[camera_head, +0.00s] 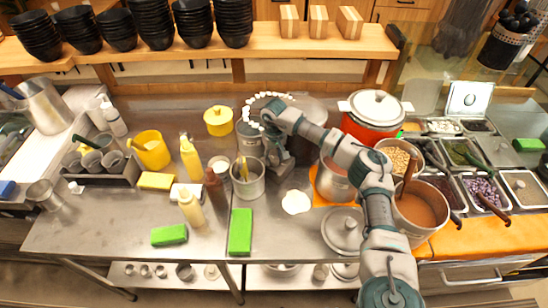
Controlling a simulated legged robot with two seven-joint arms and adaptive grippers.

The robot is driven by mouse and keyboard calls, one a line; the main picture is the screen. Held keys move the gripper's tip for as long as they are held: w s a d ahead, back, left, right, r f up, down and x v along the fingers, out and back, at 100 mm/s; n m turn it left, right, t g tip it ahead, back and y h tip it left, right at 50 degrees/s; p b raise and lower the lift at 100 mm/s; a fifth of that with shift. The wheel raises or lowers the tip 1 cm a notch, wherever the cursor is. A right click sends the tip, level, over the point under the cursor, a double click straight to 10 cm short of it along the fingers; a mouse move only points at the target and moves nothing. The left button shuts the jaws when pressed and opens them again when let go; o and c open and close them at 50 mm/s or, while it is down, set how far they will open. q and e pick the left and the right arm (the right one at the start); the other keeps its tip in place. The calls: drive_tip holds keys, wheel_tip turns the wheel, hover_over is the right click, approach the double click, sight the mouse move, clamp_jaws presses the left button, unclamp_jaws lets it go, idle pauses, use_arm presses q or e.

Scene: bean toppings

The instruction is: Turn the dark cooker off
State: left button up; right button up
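The dark cooker (314,107) stands at the back middle of the steel counter, left of the red cooker. My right arm crosses in front of it and hides much of its body. Its switch cannot be made out. My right gripper (277,167) points down at the front left of the dark cooker, close to it. Whether it touches cannot be told. The fingers are dark and small, and their opening cannot be made out. My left gripper is not in view.
A red cooker (370,130) with a steel lid stands to the right. A steel container (248,184) with utensils stands close left of my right gripper. Bottles, a yellow pot (218,121) and green sponges are further left.

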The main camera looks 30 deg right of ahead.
sight(274, 157)
drive_tip(key=o, duration=0.4)
drive_tip(key=shift+w+d+r, duration=0.1)
drive_tip(key=shift+w, duration=0.05)
wheel_tip(274, 157, up, 12)
drive_tip(key=shift+f, duration=0.2)
drive_tip(key=shift+d, duration=0.1)
idle(0.4)
